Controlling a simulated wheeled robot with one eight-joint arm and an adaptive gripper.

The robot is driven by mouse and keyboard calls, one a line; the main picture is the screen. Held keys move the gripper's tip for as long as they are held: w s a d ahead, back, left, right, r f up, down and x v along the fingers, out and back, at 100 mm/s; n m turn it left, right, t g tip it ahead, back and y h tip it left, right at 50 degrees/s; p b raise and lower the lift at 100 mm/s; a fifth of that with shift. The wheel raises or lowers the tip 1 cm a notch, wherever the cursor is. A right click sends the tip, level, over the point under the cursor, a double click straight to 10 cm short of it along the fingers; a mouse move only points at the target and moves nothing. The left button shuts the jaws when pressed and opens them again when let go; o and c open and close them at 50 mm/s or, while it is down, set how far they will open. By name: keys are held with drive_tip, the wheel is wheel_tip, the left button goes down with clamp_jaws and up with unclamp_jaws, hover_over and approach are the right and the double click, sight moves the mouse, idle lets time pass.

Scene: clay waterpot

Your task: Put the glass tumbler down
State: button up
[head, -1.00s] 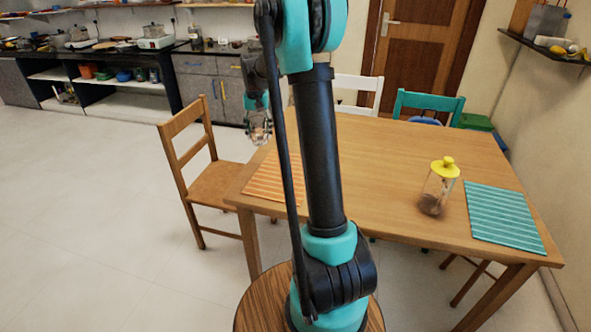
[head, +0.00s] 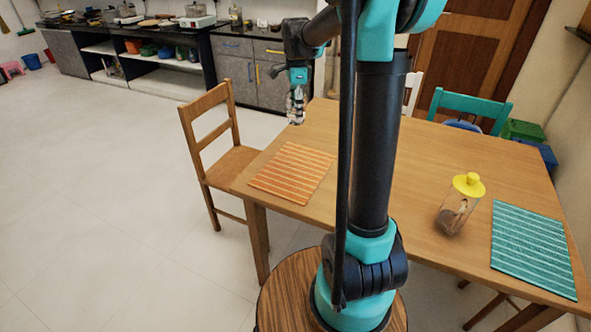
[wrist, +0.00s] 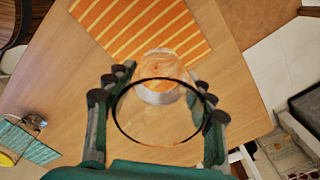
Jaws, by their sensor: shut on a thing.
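The glass tumbler (wrist: 158,122) is clear, with a dark rim, and sits between the fingers of my gripper (wrist: 157,112) in the wrist view. The gripper is shut on it. In the head view my gripper (head: 296,108) points down near the left far edge of the wooden table (head: 420,160). The tumbler is hard to make out there. In the wrist view the tumbler is over the table, and the orange striped mat (wrist: 150,25) shows ahead of and through the glass. I cannot tell its exact height above the table.
A jar with a yellow lid (head: 460,205) stands right of my arm, beside a teal striped mat (head: 530,245). A wooden chair (head: 215,150) is at the table's left side. The wood between the orange mat and far edge looks clear.

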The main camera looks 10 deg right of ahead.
drive_tip(key=s+m, duration=0.1)
drive_tip(key=r+m, duration=0.1)
drive_tip(key=m, duration=0.1)
drive_tip(key=s+r+m, duration=0.1)
drive_tip(key=shift+s+a+m, duration=0.3)
drive_tip(key=shift+m, duration=0.1)
drive_tip(key=s+m, duration=0.2)
drive_tip(key=m, duration=0.1)
hover_over(295, 169)
wheel_tip(295, 169, down, 19)
drive_tip(key=shift+f, duration=0.1)
drive_tip(key=o, duration=1.4)
drive_tip(key=shift+o, duration=0.2)
